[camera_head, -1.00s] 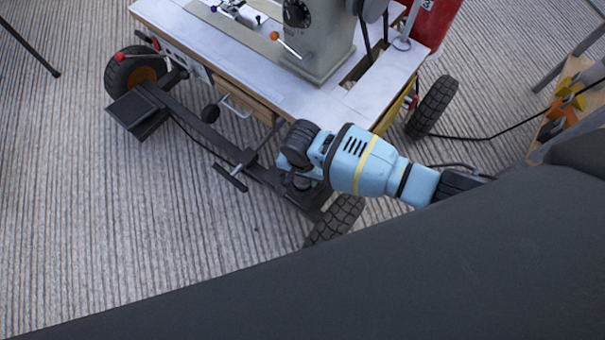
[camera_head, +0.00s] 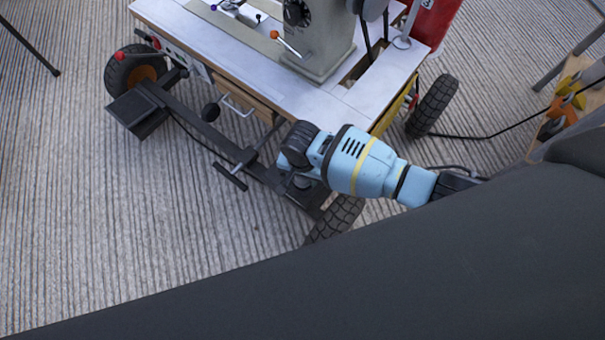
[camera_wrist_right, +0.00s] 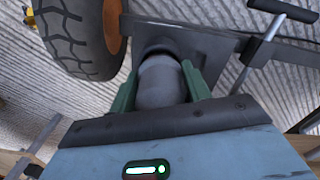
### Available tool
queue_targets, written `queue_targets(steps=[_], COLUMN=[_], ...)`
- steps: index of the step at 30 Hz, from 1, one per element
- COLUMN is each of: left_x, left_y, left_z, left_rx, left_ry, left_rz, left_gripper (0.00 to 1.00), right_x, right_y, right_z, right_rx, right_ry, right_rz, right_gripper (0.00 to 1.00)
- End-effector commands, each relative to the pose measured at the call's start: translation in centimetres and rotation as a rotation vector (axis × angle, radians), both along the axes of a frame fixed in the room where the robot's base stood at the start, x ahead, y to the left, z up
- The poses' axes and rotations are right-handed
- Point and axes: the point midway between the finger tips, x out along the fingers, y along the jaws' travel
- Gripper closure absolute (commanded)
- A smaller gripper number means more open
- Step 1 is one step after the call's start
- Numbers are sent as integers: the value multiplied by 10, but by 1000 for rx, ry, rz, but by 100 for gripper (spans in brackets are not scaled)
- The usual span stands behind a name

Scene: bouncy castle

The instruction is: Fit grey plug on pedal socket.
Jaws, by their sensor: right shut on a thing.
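My right gripper (camera_wrist_right: 159,72) has its green fingers shut on the grey plug (camera_wrist_right: 162,86), one finger on each side. Beyond the plug in the right wrist view is a dark fitting (camera_wrist_right: 172,38) on a black bar, which looks like the pedal socket. The plug's far end meets or overlaps it; I cannot tell whether it is seated. In the head view my blue right wrist reaches over the black pedal frame (camera_head: 212,135) and largely hides the gripper, plug and socket. The flat black pedal (camera_head: 145,115) is at the frame's left end. My left gripper is out of view.
A white-topped sewing machine table (camera_head: 250,80) on wheels stands just behind. A tyre (camera_head: 335,218) is close to my right wrist; it may be the large tyre in the wrist view. A T-handle (camera_head: 232,178) juts from the frame.

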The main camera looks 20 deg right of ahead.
Motion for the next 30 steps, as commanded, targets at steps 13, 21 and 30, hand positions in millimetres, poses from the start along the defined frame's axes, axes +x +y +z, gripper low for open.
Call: queue_targets(steps=[13, 21, 30], left_x=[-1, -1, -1], left_y=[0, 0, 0], left_z=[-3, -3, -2], left_rx=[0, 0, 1], left_ry=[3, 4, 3], left_rz=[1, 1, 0], left_gripper=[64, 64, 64], right_x=[0, 0, 0], right_y=[0, 0, 0], right_z=[-9, -10, -9], right_rx=[1, 1, 0], right_ry=[1, 1, 0], right_rz=[-1, -1, 0], right_gripper=[78, 78, 78])
